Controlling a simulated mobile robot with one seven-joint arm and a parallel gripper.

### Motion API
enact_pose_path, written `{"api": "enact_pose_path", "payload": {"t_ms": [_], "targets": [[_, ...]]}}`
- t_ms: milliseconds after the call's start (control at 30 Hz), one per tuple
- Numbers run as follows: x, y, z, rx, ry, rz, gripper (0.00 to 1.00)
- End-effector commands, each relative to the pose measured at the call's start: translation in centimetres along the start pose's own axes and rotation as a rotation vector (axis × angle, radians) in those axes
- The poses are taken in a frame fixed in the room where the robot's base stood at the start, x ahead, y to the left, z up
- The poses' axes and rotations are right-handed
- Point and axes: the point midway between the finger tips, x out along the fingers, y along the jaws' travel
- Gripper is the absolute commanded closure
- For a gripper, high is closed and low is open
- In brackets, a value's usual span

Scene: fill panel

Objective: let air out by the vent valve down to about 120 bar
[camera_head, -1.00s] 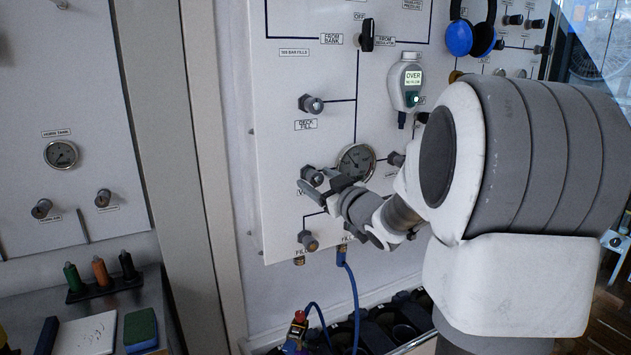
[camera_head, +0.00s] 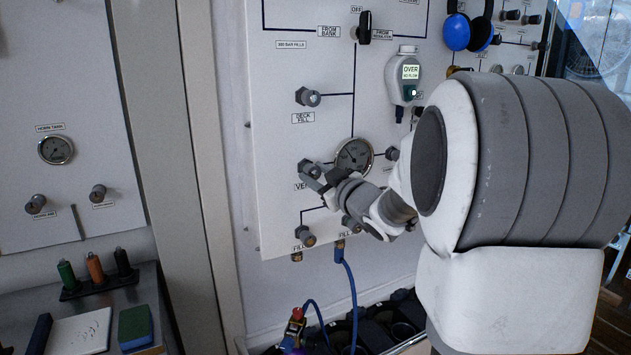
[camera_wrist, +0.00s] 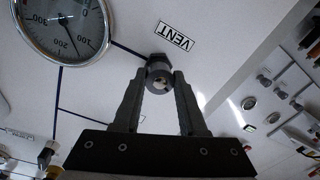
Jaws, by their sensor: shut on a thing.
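The vent valve knob (camera_wrist: 160,74) is a small grey knob beside the VENT label (camera_wrist: 174,36) on the white panel. My gripper (camera_wrist: 159,84) is shut on this knob, one finger on each side. In the head view my gripper (camera_head: 318,180) reaches the knob (camera_head: 309,168) at the panel's lower left, and its fingers partly hide the knob and label. The round pressure gauge (camera_head: 354,156) is right of the knob. In the wrist view the gauge (camera_wrist: 62,22) appears upside down and cut off, its needle apparently between 200 and 100.
The deck fill knob (camera_head: 308,97) is above. The fill knob (camera_head: 308,238) is below, near a blue hose (camera_head: 351,290). A grey meter (camera_head: 403,78) reading OVER hangs at upper right. A side bench (camera_head: 110,300) stands at lower left.

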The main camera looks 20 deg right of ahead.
Motion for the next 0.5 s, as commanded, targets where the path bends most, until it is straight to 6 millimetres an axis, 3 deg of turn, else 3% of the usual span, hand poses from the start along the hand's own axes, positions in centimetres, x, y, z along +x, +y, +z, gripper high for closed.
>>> {"api": "enact_pose_path", "payload": {"t_ms": [267, 300, 433, 500], "targets": [[-0.04, 0.11, -0.01, -0.020, -0.002, 0.002, 1.00], [-0.04, 0.12, -0.01, -0.020, -0.002, 0.002, 0.56], [-0.03, 0.09, -0.02, -0.019, -0.001, 0.001, 0.32], [-0.03, 0.08, -0.02, -0.019, -0.001, 0.001, 0.31]]}}
